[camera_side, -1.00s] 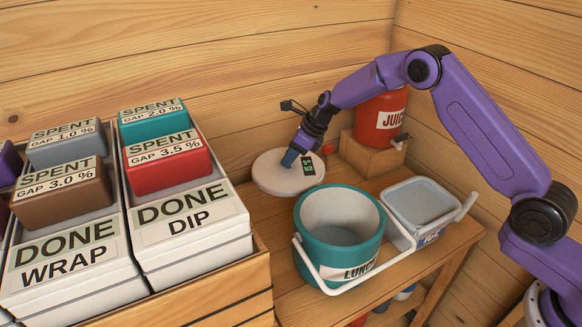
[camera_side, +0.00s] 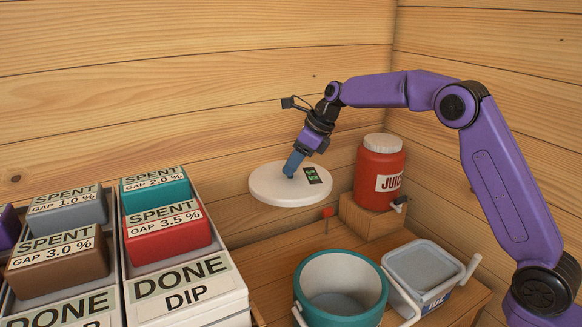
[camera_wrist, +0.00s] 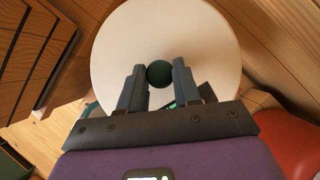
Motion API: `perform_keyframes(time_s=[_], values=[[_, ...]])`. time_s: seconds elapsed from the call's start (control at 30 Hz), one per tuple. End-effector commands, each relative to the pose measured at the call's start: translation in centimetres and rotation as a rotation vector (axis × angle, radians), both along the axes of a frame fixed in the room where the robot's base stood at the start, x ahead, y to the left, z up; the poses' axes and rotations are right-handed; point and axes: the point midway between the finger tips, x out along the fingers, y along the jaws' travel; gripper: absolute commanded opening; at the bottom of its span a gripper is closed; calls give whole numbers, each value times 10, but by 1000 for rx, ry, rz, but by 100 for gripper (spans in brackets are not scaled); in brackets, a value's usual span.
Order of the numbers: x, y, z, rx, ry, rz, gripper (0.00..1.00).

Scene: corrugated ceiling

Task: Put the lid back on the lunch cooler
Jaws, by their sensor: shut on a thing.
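The lid (camera_side: 268,185) is a round white disc with a small dark label bearing green marks. My gripper (camera_side: 291,171) is shut on its dark green knob, which shows between both fingers in the wrist view (camera_wrist: 159,74). The lid is held roughly level, raised above the table behind the cooler. The teal lunch cooler (camera_side: 378,309) stands open at the front of the table. Its pale inside shows, and its lower part is cut off by the picture edge.
A red juice jug (camera_side: 371,160) stands on a wooden block (camera_side: 370,220) right of the lid. Crates of labelled blocks (camera_side: 165,236) fill the left. A small red piece (camera_side: 327,213) is below the lid.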

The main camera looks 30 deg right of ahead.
Motion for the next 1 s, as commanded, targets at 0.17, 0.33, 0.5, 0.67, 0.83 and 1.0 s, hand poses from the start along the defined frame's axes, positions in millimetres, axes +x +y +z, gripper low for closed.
perform_keyframes(time_s=[0.17,0.33,0.5,0.67,0.83,1.0], values=[[-19,0,2,1,-1,79,0],[-45,0,3,2,-2,185,0],[-91,0,4,3,0,364,0],[-145,0,3,4,-1,563,0],[-190,-1,1,2,-1,728,0],[-223,-2,-1,2,-1,841,0]])
